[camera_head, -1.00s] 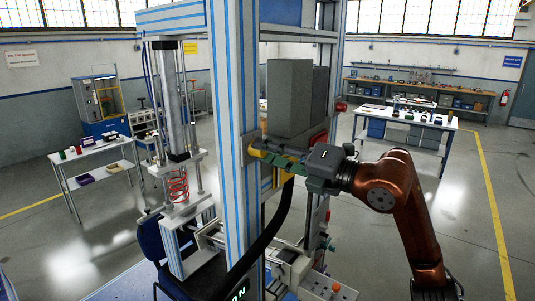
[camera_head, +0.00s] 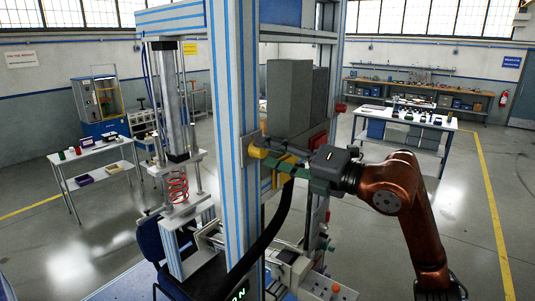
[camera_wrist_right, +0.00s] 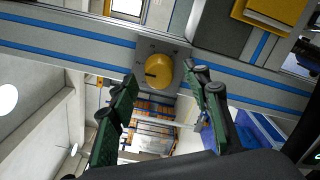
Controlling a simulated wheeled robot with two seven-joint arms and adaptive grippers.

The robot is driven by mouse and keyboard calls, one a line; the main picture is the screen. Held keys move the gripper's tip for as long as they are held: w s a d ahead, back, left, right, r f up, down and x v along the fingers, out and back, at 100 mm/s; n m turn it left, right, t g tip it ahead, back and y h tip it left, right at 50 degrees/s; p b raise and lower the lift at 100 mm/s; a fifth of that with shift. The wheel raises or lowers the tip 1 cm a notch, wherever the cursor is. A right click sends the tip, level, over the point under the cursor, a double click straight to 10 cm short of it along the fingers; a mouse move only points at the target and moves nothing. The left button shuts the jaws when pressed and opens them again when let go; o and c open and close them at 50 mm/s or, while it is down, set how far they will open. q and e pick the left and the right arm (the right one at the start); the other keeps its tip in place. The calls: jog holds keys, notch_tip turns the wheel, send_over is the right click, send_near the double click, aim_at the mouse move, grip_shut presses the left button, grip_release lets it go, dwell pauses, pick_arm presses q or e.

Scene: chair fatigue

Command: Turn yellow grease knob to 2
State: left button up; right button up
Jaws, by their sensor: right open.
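The yellow grease knob (camera_wrist_right: 158,71) sits on a grey plate (camera_wrist_right: 143,50) on the machine's upright, in the right wrist view. A dark mark on the knob points to the left of that picture. The marks around it are too small to read. The knob also shows at the upright's side in the head view (camera_head: 257,152). My right gripper (camera_head: 277,166) is open, its green-padded fingers just in front of and below the knob. In the wrist view my right gripper's fingers (camera_wrist_right: 160,76) stand apart, one on either side of the knob, and hold nothing. My left gripper is out of view.
The blue-striped upright (camera_head: 232,110) stands close beside my right gripper. Grey blocks (camera_head: 290,98) rise just above it, and a black hose (camera_head: 272,225) runs below. A bench with orange and green buttons (camera_head: 335,288) is lower right. The floor at the right is clear.

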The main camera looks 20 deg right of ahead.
jog(key=v, duration=1.1)
